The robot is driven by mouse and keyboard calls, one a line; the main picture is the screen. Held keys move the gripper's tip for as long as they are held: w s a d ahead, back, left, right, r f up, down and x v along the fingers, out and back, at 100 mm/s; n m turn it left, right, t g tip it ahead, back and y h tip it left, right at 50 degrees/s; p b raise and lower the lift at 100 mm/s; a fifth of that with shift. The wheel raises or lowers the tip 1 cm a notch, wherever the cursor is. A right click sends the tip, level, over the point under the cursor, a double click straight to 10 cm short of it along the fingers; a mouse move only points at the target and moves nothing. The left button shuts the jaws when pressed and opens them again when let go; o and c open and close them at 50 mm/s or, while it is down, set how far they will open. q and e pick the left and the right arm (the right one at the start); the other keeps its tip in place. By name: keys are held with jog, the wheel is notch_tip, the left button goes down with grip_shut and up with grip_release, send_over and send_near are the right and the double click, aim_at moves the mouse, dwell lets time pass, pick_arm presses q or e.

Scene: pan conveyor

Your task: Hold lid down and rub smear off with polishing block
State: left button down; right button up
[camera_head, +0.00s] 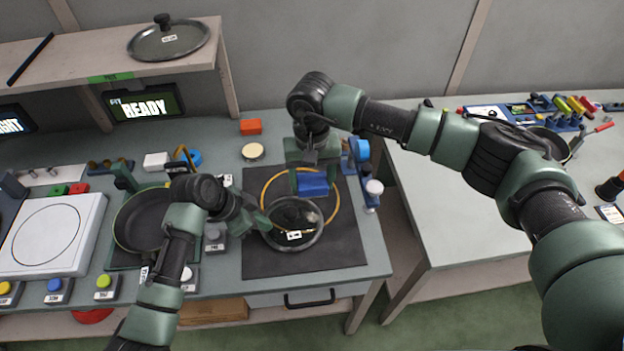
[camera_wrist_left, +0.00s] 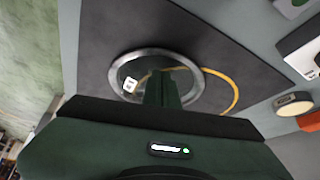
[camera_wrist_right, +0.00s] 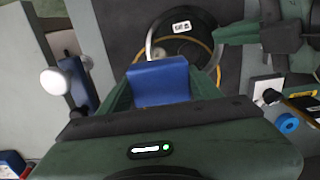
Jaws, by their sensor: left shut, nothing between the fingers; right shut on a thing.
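A round lid with a metal rim, dark glass and a small white label (camera_head: 281,241) lies on the dark mat. It also shows in the left wrist view (camera_wrist_left: 198,88) and the right wrist view (camera_wrist_right: 150,47). My left gripper (camera_head: 264,224) is shut and empty at the lid's left side; in its wrist view the fingers (camera_wrist_left: 172,92) overlap the lid, and I cannot tell whether they touch it. My right gripper (camera_head: 312,178) is shut on a blue polishing block (camera_head: 313,186), held at the lid's far side. The block fills the fingers in the right wrist view (camera_wrist_right: 160,82). I cannot make out a smear.
A yellow ring (camera_head: 336,196) shows on the mat (camera_head: 345,245) around the lid's far side. A pan (camera_head: 135,222) sits to the left, beside a white plate unit (camera_head: 50,235). A blue-and-white fixture (camera_head: 373,188) stands right of the mat. Another lid (camera_head: 168,42) rests on the shelf.

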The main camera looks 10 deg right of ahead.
pick_arm(q)
jog(key=shift+f, duration=0.85)
